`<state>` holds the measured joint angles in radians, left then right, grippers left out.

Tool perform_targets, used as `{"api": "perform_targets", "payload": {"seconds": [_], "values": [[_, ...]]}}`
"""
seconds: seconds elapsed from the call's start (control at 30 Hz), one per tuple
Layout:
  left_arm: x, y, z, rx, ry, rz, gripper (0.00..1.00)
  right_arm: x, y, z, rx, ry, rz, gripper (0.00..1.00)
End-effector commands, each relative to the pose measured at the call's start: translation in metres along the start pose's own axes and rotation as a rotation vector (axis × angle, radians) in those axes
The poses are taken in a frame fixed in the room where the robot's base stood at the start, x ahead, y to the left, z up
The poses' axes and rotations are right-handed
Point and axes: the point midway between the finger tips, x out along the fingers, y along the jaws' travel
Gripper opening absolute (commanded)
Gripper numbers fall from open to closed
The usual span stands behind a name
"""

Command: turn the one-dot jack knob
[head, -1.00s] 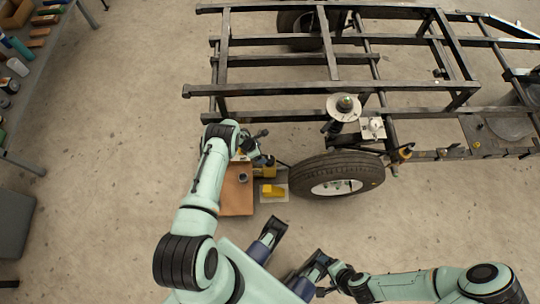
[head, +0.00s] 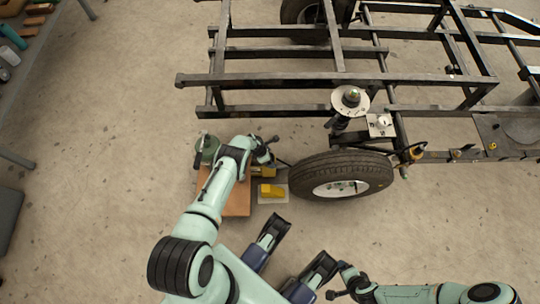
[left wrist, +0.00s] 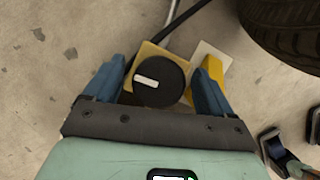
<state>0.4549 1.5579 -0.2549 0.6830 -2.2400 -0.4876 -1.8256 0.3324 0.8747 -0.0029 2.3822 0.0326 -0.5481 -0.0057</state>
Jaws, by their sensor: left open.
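The jack knob is a black disc (left wrist: 158,82) with one white bar-shaped mark, on a yellow jack body (left wrist: 150,52) in the left wrist view. I cannot make out a separate dot. My left gripper (left wrist: 158,92) is open, with one blue finger on each side of the knob and a small gap showing at each. In the head view the yellow jack body (head: 263,171) is partly hidden by my left arm beside the tire, and the knob is hidden. My right gripper (head: 338,281) is low in the head view, away from the jack; its opening is unclear.
A yellow wedge (head: 271,190) lies on a pale sheet. An orange-brown board (head: 237,204) lies under my left arm. Open concrete floor lies to the left.

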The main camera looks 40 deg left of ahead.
Motion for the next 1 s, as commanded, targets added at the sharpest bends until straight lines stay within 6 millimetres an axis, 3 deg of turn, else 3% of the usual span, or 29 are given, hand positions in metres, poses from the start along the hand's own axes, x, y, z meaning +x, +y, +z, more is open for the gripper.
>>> {"api": "perform_targets", "payload": {"seconds": [0.33,0.47,0.5,1.0], "values": [[0.0014,-0.0001,0.0003,0.0,0.0,0.0,0.81,0.0012,0.0022,0.0025,0.003,-0.008,0.004,0.84],[0.0014,-0.0002,0.0003,0.0,0.0,0.0,0.38,0.0012,0.0022,0.0024,0.003,-0.008,0.004,0.84],[0.0014,-0.0002,0.0002,0.0,0.0,-0.001,0.32,0.0012,0.0022,0.0024,0.003,-0.008,0.004,0.84],[0.0014,-0.0006,0.0,-0.112,0.001,0.044,0.32,-0.0016,-0.0007,-0.001,0.0,0.003,-0.001,0.84]]}}
